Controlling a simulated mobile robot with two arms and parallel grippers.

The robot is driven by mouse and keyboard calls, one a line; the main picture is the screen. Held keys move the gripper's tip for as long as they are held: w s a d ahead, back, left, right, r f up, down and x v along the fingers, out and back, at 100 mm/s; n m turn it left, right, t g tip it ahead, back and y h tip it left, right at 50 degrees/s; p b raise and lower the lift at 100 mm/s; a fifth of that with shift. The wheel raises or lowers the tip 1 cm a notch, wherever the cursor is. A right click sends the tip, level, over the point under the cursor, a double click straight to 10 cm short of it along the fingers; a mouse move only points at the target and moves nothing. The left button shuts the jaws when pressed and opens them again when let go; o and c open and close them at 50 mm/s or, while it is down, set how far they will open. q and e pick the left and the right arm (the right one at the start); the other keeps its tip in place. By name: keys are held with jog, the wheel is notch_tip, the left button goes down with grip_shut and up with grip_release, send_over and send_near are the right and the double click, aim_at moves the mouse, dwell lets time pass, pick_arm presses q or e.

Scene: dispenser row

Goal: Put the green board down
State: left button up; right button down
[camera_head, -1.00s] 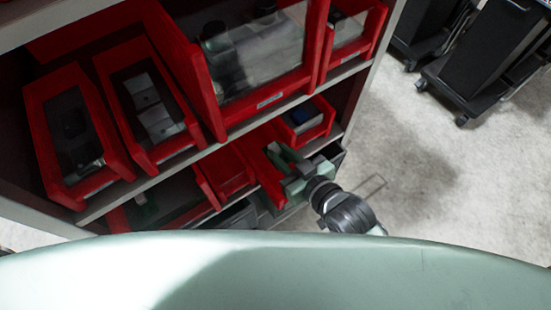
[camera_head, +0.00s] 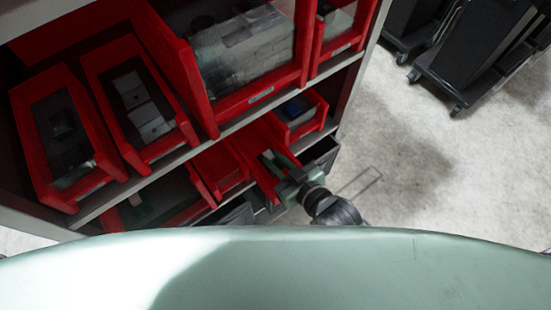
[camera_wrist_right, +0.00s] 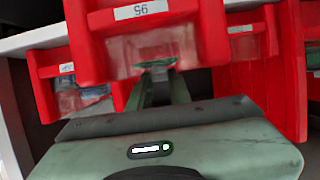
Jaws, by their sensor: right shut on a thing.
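My right gripper (camera_head: 279,160) reaches in from the lower right to a narrow red bin in the lower shelf row. In the wrist view, its two green fingers (camera_wrist_right: 160,88) point away from me and are close together. My left gripper is not in view.
Red bins with clear fronts fill the shelf, among them a large one (camera_head: 255,92) above my gripper. A grey shelf edge (camera_head: 235,125) runs between the rows. Dark carts (camera_head: 490,50) stand at the upper right. The pale floor (camera_head: 420,160) between is clear.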

jog(key=shift+f, duration=0.2)
jog(key=c, duration=1.3)
grip_release()
jog(key=shift+r, duration=0.15)
jog(key=r+v, duration=0.1)
jog(key=v, duration=1.1)
jog(key=shift+w, duration=0.1)
